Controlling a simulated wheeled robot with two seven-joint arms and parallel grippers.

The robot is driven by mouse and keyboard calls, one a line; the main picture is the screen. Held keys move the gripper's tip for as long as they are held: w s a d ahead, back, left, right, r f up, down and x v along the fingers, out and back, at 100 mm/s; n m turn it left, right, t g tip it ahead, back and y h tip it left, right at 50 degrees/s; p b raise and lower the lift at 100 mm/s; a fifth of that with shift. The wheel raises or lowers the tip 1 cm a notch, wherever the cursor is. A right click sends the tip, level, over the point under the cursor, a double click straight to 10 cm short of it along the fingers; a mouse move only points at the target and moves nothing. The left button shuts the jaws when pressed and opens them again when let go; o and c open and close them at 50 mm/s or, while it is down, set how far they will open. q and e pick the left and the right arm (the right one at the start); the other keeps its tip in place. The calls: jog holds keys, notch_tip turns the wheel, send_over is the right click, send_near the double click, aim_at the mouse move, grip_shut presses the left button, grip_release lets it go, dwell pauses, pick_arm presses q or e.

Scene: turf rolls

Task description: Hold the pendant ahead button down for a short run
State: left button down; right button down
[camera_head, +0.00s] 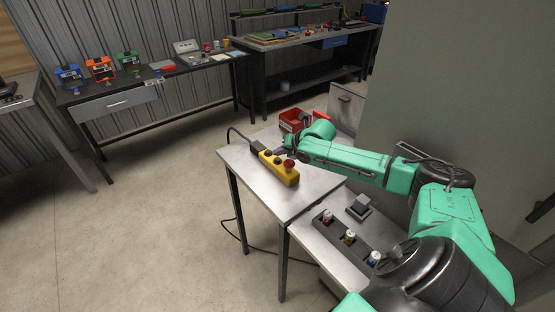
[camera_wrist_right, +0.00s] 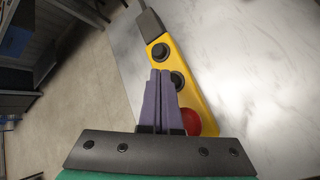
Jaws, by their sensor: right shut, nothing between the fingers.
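The yellow pendant (camera_head: 280,174) lies on the metal table, with black buttons and a red mushroom button (camera_head: 290,165) on its top face. In the right wrist view the pendant (camera_wrist_right: 199,97) shows an end black button (camera_wrist_right: 159,51), a second black button (camera_wrist_right: 178,80) beside the fingers, and the red button (camera_wrist_right: 192,122) partly hidden by them. My right gripper (camera_head: 279,151) is shut and empty at the pendant. Its fingertips (camera_wrist_right: 160,72) appear over the pendant's edge between the two black buttons; I cannot tell whether they touch. My left gripper is out of view.
The metal table (camera_head: 236,163) has bare room around the pendant. A red bin (camera_head: 291,121) stands at its back, behind my right forearm. A dark rack (camera_head: 341,240) with small capped bottles is on the lower surface in front. A black cable runs from the pendant.

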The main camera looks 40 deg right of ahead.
aim_at(279, 161)
jog(key=shift+f, duration=0.35)
jog(key=shift+f, duration=0.55)
dwell(1.1)
jog(key=shift+r, duration=0.1)
dwell(1.5)
jog(key=shift+r+p, duration=0.75)
jog(key=shift+r, duration=0.1)
notch_tip(279, 161, up, 5)
jog(key=p, duration=0.5)
